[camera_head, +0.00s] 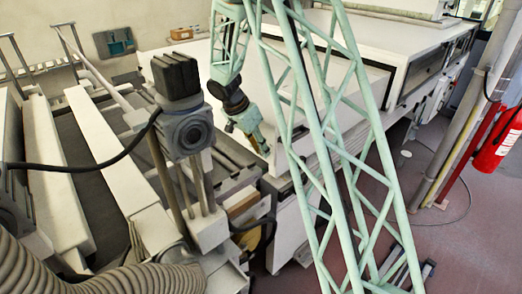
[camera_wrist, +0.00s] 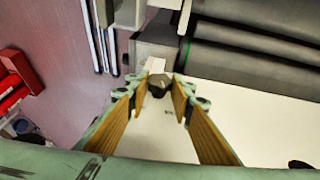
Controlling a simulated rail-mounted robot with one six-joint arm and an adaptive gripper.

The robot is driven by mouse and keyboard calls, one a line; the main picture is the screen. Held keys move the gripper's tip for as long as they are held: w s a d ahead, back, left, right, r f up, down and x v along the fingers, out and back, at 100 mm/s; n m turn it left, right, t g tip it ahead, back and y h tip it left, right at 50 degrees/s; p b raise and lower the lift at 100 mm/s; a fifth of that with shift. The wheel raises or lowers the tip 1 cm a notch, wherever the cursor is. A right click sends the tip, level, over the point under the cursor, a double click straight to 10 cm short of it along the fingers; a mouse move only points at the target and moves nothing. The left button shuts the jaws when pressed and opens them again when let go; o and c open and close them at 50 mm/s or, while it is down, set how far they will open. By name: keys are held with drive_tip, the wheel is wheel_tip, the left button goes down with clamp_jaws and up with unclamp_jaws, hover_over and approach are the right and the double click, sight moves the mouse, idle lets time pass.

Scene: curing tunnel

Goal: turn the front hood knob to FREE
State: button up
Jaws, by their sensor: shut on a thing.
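In the wrist view, a dark, faceted knob (camera_wrist: 159,80) sits at the end of the white hood front (camera_wrist: 160,135). My gripper (camera_wrist: 160,92) has its two wood-lined fingers on either side of the knob, with the tips shut on it. A small white label (camera_wrist: 155,65) lies just beyond the knob; I cannot read any lettering or tell which way the knob points. In the head view, my gripper (camera_head: 256,138) is low against the front of the white hood (camera_head: 283,92). The knob is hidden there behind my gripper and arm.
Dark rollers (camera_wrist: 255,55) lie beyond the hood edge in the wrist view. In the head view, a grey motor unit (camera_head: 183,125) stands left of my arm, with a ribbed hose (camera_head: 40,270) at lower left. A red extinguisher (camera_head: 497,145) hangs at right, above open floor.

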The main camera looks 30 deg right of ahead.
drive_tip(key=shift+w+g+p, duration=0.15)
drive_tip(key=shift+g+p, duration=0.15)
drive_tip(key=shift+g, duration=0.4)
drive_tip(key=shift+w+g+h, duration=0.1)
drive_tip(key=shift+g+h, duration=0.2)
drive_tip(key=shift+g, duration=0.2)
drive_tip(key=shift+f+n+g+h, duration=0.1)
drive_tip(key=shift+n+g+h, duration=0.25)
drive_tip(key=shift+g, duration=0.45)
drive_tip(key=shift+a, duration=0.1)
drive_tip(key=o, duration=0.9)
drive_tip(key=shift+c, duration=0.2)
drive_tip(key=shift+w, duration=0.1)
drive_tip(key=v, duration=1.2)
